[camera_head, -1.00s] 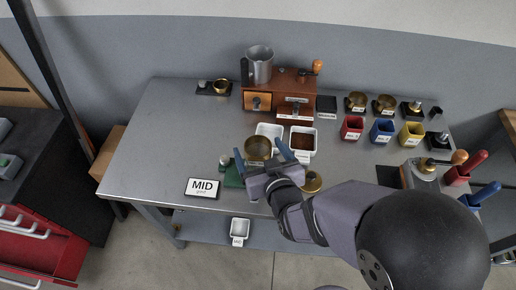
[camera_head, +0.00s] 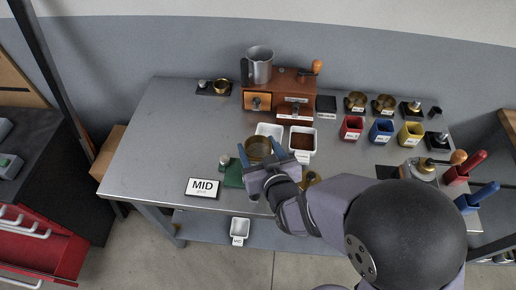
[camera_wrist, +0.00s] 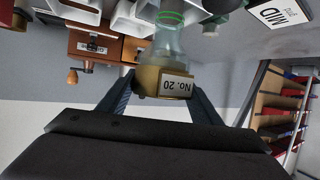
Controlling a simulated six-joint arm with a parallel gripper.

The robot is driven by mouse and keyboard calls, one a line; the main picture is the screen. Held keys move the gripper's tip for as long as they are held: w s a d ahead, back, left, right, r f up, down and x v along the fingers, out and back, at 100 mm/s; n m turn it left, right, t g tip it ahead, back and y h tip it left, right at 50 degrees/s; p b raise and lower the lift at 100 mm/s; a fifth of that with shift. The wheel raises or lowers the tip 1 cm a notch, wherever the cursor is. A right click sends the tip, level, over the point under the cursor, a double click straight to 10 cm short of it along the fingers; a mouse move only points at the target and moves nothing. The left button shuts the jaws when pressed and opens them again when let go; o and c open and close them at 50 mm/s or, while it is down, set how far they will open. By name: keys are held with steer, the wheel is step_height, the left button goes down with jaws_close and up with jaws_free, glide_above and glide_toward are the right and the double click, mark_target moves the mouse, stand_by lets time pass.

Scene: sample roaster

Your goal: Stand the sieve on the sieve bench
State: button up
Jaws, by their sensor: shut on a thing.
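The brass sieve (camera_head: 258,149) is a round cup near the front middle of the table, left of and in front of the white trays. In the wrist view, the sieve (camera_wrist: 150,82) carries a label reading "No. 20", upside down there. My gripper (camera_head: 260,147) is shut on it, one blue finger on each side. I cannot tell whether the sieve touches the surface below. A dark green base (camera_head: 232,174) lies just left of my gripper, partly hidden; I cannot tell whether it is the sieve bench.
A white tray (camera_head: 270,130) and a tray of brown grounds (camera_head: 302,143) stand close behind. A grinder (camera_head: 293,83) is at the back. A MID card (camera_head: 203,188) lies left. Red, blue and yellow cups stand right.

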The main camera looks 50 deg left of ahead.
steer(key=shift+r, duration=0.1)
step_height(320, 180, up, 10)
steer(key=b, duration=0.1)
stand_by(0.6)
steer(key=m+t+h+b, duration=0.3)
steer(key=m+t+b, duration=0.1)
steer(key=b, duration=0.8)
glide_above(336, 163)
step_height(336, 163, down, 12)
steer(key=shift+w+r+m+t, duration=0.1)
steer(key=shift+r+m+t, duration=0.1)
steer(key=shift+m+t, duration=0.1)
steer(key=shift+f, duration=5)
steer(key=shift+b, duration=0.3)
